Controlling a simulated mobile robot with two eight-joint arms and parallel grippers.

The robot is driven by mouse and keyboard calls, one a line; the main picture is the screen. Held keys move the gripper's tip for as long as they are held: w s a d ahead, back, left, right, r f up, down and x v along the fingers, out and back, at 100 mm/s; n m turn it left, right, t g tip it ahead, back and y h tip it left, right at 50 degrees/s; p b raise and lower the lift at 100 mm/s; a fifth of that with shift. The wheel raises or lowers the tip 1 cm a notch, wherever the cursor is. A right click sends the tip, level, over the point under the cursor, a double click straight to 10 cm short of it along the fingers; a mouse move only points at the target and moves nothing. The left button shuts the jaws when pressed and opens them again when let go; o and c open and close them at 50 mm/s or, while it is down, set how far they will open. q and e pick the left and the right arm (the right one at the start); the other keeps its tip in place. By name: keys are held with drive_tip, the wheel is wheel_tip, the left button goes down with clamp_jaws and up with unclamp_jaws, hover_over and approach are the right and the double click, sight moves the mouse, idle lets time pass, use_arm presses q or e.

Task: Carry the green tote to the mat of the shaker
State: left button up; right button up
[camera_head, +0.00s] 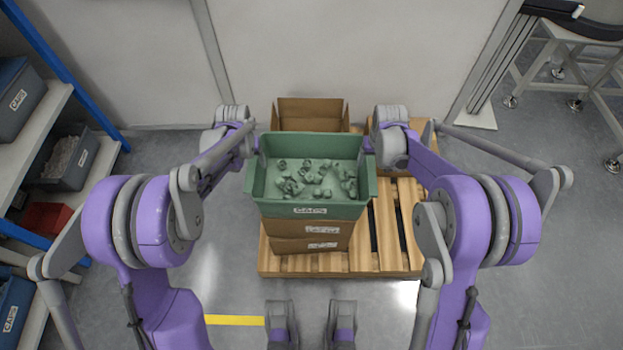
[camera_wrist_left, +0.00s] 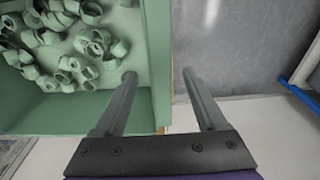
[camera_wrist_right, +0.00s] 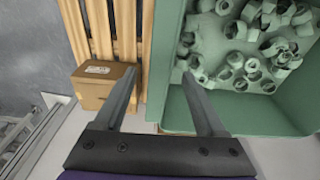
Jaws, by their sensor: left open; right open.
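The green tote (camera_head: 280,211), labelled CAPS and holding many loose green caps (camera_head: 312,180), sits upright on stacked cardboard boxes (camera_head: 300,238). My left gripper (camera_head: 256,150) is open at the tote's left side. In the left wrist view (camera_wrist_left: 158,76) its fingers straddle the tote's side wall (camera_wrist_left: 158,40), one inside and one outside. My right gripper (camera_head: 367,152) is open at the right side. In the right wrist view (camera_wrist_right: 159,74) its fingers straddle the other side wall (camera_wrist_right: 164,45). I see no shaker mat.
The boxes stand on a wooden pallet (camera_head: 390,262). An open empty carton (camera_head: 311,115) is behind the tote. Shelving with bins (camera_head: 66,158) is at the left. A metal-legged frame (camera_head: 575,45) stands back right. Open floor (camera_head: 560,260) lies to the right.

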use_arm(q)
drive_tip(key=shift+w+f, duration=0.15)
drive_tip(key=shift+f, duration=1.05)
use_arm(e)
drive_tip(key=shift+w+f, duration=0.15)
drive_tip(key=shift+f, duration=1.05)
use_arm(q)
drive_tip(key=shift+c, duration=0.3)
use_arm(e)
drive_tip(key=shift+c, duration=0.3)
use_arm(q)
clamp_jaws()
use_arm(e)
clamp_jaws()
